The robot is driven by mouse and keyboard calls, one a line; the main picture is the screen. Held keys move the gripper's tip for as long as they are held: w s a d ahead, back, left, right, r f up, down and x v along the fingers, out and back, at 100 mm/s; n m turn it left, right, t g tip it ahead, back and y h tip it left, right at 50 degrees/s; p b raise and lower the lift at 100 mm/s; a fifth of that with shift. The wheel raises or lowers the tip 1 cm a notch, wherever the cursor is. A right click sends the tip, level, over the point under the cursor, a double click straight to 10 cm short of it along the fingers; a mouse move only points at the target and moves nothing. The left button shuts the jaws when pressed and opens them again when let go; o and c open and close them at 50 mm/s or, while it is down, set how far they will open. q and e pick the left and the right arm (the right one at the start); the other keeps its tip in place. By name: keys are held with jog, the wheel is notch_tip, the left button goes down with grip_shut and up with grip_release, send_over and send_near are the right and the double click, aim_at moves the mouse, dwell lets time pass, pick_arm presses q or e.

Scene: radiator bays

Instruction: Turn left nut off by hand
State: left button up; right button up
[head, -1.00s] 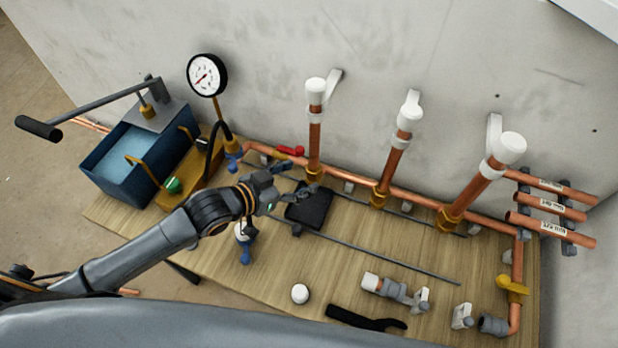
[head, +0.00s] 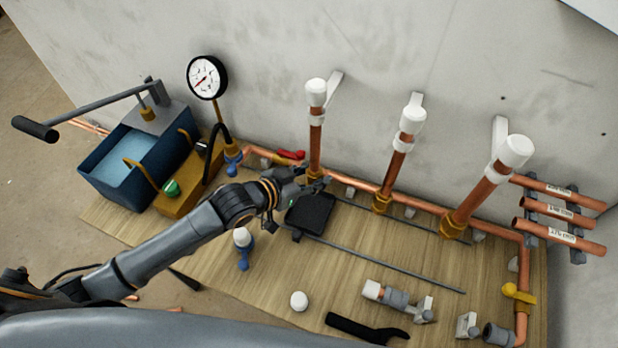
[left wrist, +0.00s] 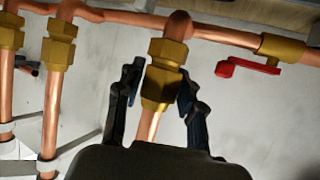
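The left nut is a brass fitting (head: 314,172) at the foot of the leftmost upright copper pipe (head: 316,138). In the left wrist view the brass nut (left wrist: 160,88) sits below a second brass hex part (left wrist: 167,52) on the tee. My left gripper (head: 318,184) is at that joint in the head view. In the left wrist view its two dark fingers (left wrist: 160,92) stand on either side of the nut. A gap shows at the left finger; the right finger is very near the nut, and contact is unclear. My right gripper is not in view.
Two more risers with brass nuts (head: 382,200) (head: 453,225) stand to the right. A red lever valve (head: 290,155) is just left of the joint.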

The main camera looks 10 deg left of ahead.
pick_arm(q)
jog(key=shift+c, duration=1.2)
jog(key=shift+r+n+y+p, duration=0.1)
jog(key=shift+n+y+p, duration=0.25)
jog(key=shift+p, duration=0.25)
jog(key=shift+n+t+y+p, duration=0.55)
jog(key=shift+n+t+p, duration=0.05)
jog(key=shift+n+p, duration=0.05)
jog(key=shift+n+y, duration=0.5)
jog(key=shift+y, duration=0.1)
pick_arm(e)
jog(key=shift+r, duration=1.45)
